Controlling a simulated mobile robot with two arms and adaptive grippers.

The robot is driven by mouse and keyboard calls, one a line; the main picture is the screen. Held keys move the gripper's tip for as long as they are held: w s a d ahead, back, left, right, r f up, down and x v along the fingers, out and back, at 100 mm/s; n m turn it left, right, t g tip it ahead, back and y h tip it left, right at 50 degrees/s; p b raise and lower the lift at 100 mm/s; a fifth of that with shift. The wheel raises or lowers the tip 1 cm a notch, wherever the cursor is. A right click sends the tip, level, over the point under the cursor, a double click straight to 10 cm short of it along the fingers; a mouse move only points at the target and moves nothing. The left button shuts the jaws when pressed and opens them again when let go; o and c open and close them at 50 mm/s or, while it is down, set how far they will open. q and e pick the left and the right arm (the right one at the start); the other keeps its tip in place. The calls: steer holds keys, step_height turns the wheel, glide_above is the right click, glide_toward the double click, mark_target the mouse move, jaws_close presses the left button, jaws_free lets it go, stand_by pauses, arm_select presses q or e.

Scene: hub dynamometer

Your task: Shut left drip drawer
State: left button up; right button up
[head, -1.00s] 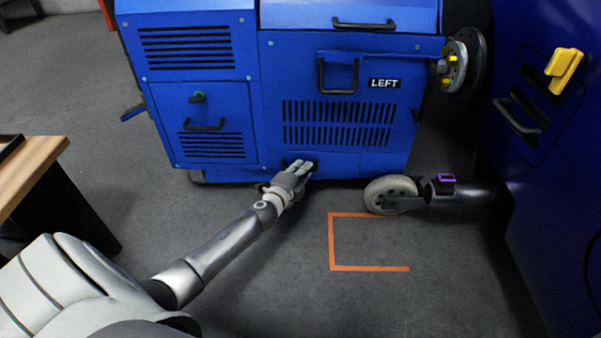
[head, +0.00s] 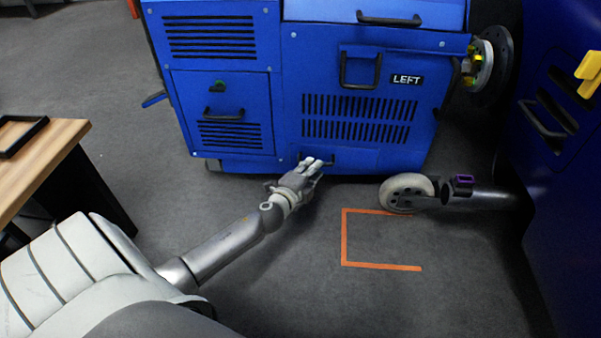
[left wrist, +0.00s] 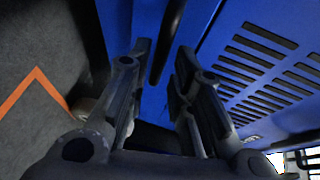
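The blue cabinet marked LEFT (head: 407,79) stands ahead of me. The left drip drawer (head: 355,161) is the low panel at its bottom edge, under the vent slots. It looks almost flush with the cabinet; I cannot tell whether a small gap remains. Its dark handle (head: 325,157) is partly hidden by my fingers. My left gripper (head: 314,165) is at the drawer front by this handle. My right gripper is out of view.
A caster wheel (head: 406,193) on a metal leg stands right of my gripper. An orange floor marking (head: 345,238) lies in front of it. A wooden table (head: 50,150) is at the left. Another blue machine (head: 560,200) stands at the right.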

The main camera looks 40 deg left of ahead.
arm_select(q)
steer(key=v, duration=0.7)
steer(key=shift+s, duration=0.4)
steer(key=shift+r, duration=0.15)
